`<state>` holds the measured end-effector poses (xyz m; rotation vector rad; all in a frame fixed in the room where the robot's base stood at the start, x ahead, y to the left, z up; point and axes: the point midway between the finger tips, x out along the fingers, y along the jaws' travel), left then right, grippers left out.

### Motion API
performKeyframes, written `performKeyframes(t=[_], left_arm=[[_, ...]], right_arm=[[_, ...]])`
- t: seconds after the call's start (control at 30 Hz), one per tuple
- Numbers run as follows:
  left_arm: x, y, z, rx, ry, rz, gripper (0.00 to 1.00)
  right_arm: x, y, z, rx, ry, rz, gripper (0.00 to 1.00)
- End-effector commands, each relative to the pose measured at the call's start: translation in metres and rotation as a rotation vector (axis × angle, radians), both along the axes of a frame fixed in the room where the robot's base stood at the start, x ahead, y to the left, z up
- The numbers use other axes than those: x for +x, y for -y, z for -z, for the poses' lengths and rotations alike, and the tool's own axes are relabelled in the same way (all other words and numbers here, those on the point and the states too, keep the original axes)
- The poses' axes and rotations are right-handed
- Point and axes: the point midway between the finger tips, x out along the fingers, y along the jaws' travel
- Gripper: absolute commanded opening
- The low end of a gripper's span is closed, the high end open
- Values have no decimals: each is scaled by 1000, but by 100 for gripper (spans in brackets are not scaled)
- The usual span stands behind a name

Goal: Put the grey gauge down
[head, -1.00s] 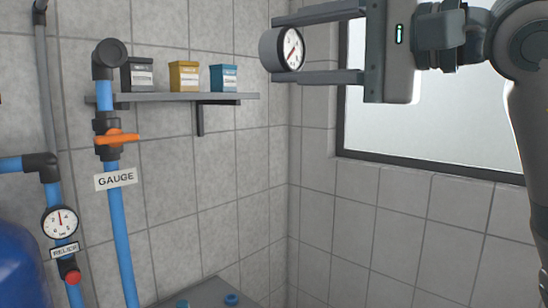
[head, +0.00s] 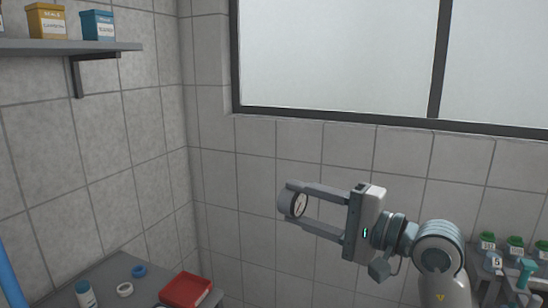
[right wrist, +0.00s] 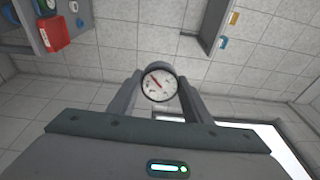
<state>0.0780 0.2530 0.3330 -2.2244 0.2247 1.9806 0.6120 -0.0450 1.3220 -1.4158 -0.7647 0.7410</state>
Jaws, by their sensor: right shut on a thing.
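The grey gauge (head: 284,202) has a round grey body and a white dial with a dark rim. My right gripper (head: 296,207) is shut on it, one finger above and one below in the head view. The gauge is in the air in front of the tiled wall, touching nothing but the fingers. In the right wrist view the dial of the gauge (right wrist: 160,85) faces the camera between the two fingers, its red needle visible. My left gripper is not in view.
A grey bench (head: 108,268) at lower left carries a red tray (head: 187,290), a white ring (head: 125,290), a blue ring (head: 139,271) and a bottle (head: 85,294). A shelf (head: 70,47) with boxes is at upper left. Green-lidded jars (head: 487,240) stand at right.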

Motion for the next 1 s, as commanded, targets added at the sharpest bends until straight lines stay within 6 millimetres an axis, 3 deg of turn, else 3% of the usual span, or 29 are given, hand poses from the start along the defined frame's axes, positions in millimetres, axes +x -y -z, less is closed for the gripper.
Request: performKeyframes(t=[0.03,0.1,0.37,0.6,0.8,1.0], left_arm=[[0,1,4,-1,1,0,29],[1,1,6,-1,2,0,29],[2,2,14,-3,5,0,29],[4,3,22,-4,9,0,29],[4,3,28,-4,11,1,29],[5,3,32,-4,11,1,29]], right_arm=[[-1,8,22,2,-7,23,9],[-3,19,45,5,-8,55,9],[-19,59,129,8,-9,175,9],[-45,94,201,8,-12,280,9],[-74,124,256,1,-13,366,9],[-99,148,291,-13,-12,436,9]])
